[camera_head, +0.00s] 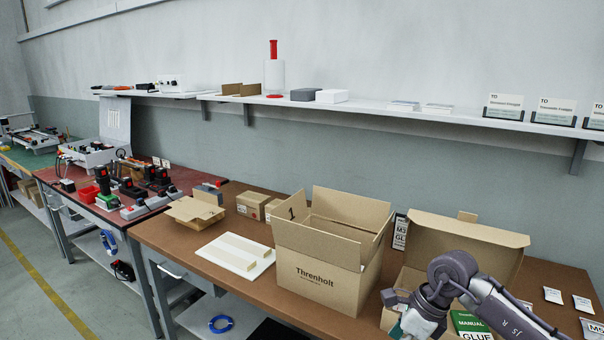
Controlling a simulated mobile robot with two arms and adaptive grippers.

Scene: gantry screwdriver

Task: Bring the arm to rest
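My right arm (458,278) comes in from the lower right, over the front of an open, shallow cardboard box (465,232). The wrist is bent, and the end of the arm (412,315) points down-left by the bottom edge of the picture. The gripper's fingers cannot be made out clearly, so I cannot tell whether they are open or shut, or whether they hold anything. My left arm and gripper are not in view.
A tall open Threnholt box (318,285) stands left of my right arm. A green glue manual (470,324) lies beside the arm. A white board (236,254) and small cartons (252,205) sit farther left. A wall shelf (455,117) runs behind.

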